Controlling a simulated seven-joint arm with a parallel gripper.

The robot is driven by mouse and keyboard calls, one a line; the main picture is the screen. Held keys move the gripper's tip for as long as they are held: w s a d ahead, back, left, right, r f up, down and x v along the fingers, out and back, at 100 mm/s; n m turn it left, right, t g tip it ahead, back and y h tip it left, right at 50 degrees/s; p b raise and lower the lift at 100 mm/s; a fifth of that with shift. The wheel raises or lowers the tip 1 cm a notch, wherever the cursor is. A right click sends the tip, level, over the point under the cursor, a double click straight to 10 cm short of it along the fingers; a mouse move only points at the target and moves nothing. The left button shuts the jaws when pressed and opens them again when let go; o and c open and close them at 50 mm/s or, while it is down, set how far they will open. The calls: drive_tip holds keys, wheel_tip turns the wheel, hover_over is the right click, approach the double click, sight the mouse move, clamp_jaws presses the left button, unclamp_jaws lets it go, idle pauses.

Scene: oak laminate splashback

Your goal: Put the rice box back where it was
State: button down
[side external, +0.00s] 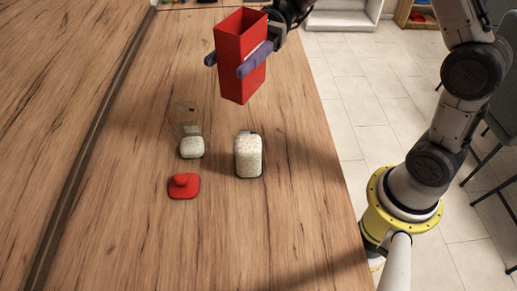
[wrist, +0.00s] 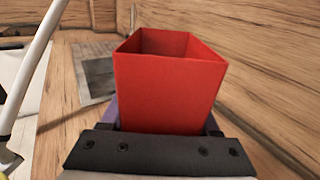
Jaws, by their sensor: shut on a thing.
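My gripper (side external: 225,66) has its purple fingers shut on a tall red box (side external: 239,75), one on each side. The box is held upright, clear above the table, with its open top up. In the wrist view the red box (wrist: 166,92) fills the middle, and its bottom is hidden. On the table below stands a clear container full of rice-like white grains (side external: 249,156). To its left is a clear container (side external: 190,145) with a little white content at its near end. A red lid with a knob (side external: 184,186) lies in front of that one. No label shows which is the rice box.
The wooden table (side external: 120,230) is bare at the front and around the containers. A dark seam runs along its left side by the wooden splashback (side external: 50,70). The table's right edge drops to a tiled floor (side external: 370,105).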

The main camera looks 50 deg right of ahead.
drive_tip(key=s+d+f+m+t, duration=0.65)
drive_tip(key=d+f+t, duration=0.25)
drive_tip(key=d+t, duration=0.15)
drive_tip(key=shift+m+h, duration=0.3)
drive_tip(key=shift+m, duration=0.05)
drive_tip(key=shift+d+f, duration=0.1)
drive_tip(key=shift+f, duration=3.75)
drive_tip(key=shift+f, duration=0.1)
drive_tip(key=shift+c, duration=0.6)
unclamp_jaws()
